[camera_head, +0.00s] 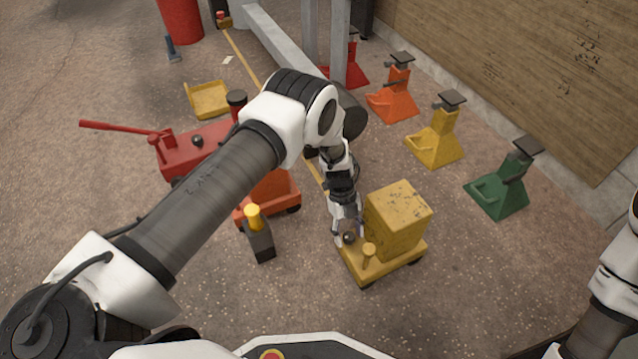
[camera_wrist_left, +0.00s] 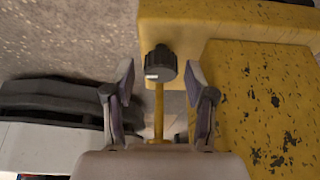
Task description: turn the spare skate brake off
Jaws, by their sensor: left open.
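The yellow skate (camera_head: 392,268) stands on the floor and carries a worn yellow block (camera_head: 408,207). At its near left end are a dark round knob (camera_head: 349,238) and a short yellow post (camera_head: 369,250). My left gripper (camera_head: 347,228) is open at that end, close to the dark knob. In the left wrist view, the dark ribbed knob (camera_wrist_left: 160,63) sits on a yellow stem, just beyond and between the open fingertips (camera_wrist_left: 160,82). Neither finger clearly touches it. The block is close beside the right-hand finger. My right gripper is out of view.
A red jack (camera_head: 195,150) with a long handle, an orange cart (camera_head: 275,190) and a grey-and-yellow bottle-like object (camera_head: 258,235) stand left of the skate. Red, orange, yellow and green stands (camera_head: 500,185) line the wall. The floor right of the skate is clear.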

